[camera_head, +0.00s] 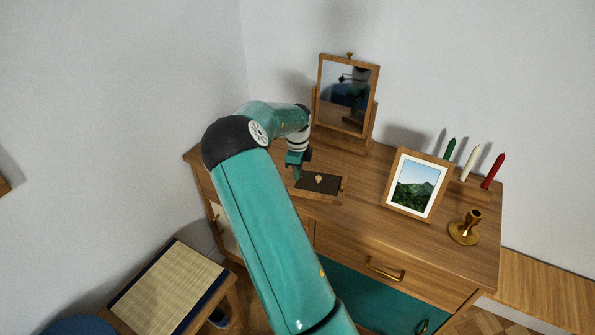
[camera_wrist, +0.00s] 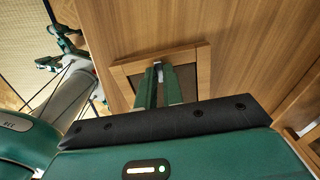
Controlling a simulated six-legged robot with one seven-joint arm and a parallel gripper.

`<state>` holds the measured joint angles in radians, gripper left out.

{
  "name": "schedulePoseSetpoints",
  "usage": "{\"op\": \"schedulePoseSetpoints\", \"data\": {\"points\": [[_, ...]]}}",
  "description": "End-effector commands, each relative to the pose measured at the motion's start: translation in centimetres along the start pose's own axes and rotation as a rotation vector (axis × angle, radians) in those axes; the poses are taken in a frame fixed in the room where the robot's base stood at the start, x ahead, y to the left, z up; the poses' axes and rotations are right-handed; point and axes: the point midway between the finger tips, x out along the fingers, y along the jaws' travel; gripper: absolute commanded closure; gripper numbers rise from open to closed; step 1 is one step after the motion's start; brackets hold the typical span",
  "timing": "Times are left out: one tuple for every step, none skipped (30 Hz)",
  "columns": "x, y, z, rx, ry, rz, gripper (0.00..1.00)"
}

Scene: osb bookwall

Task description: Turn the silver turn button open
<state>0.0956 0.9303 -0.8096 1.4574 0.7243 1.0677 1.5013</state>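A small, low wooden box (camera_head: 328,197) with a dark panel lies on the dresser top; its light frame (camera_wrist: 130,68) also shows in the wrist view. A small silvery piece (camera_wrist: 157,66), which looks like the turn button, shows at the far rim of the frame in the wrist view. My gripper (camera_head: 297,177) points down at the box's left side in the head view. In the wrist view its green fingers (camera_wrist: 159,70) are close together, with the silvery piece at their tips. Whether they touch or grip it, I cannot tell. The fingers hide part of the panel.
On the dresser (camera_head: 380,235), a tilting mirror (camera_head: 346,95) stands behind the box. A picture frame (camera_head: 414,186), candles (camera_head: 470,163) and a brass candlestick (camera_head: 465,228) stand to the right. A stool (camera_head: 170,290) stands at lower left. Bare dresser top lies between box and picture.

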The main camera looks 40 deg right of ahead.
Motion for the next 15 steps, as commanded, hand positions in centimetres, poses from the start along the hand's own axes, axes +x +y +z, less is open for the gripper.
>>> {"op": "schedulePoseSetpoints", "data": {"points": [[-0.02, -0.01, 0.01, 0.000, 0.000, 0.000, 1.00], [-0.02, -0.01, 0.01, 0.000, 0.000, 0.000, 1.00], [-0.02, -0.01, 0.01, 0.000, 0.000, 0.000, 1.00], [-0.02, -0.01, 0.01, -0.001, 0.000, 0.000, 1.00], [-0.03, -0.01, 0.01, -0.002, 0.000, 0.000, 1.00], [-0.03, -0.02, 0.01, -0.004, 0.000, 0.000, 1.00], [-0.04, -0.02, 0.00, -0.007, 0.000, 0.000, 1.00], [-0.04, -0.03, 0.00, -0.010, -0.001, 0.000, 1.00], [-0.05, -0.04, 0.01, -0.016, -0.001, -0.001, 1.00], [-0.05, -0.05, 0.01, -0.022, -0.001, -0.001, 1.00], [-0.05, -0.05, 0.03, -0.030, -0.002, -0.001, 1.00], [-0.05, -0.06, 0.05, -0.043, -0.002, -0.001, 1.00], [-0.05, -0.07, 0.06, -0.055, -0.002, 0.000, 1.00], [-0.06, -0.08, 0.04, -0.067, -0.002, 0.000, 1.00], [-0.06, -0.10, 0.02, -0.086, -0.001, 0.000, 1.00]]}}
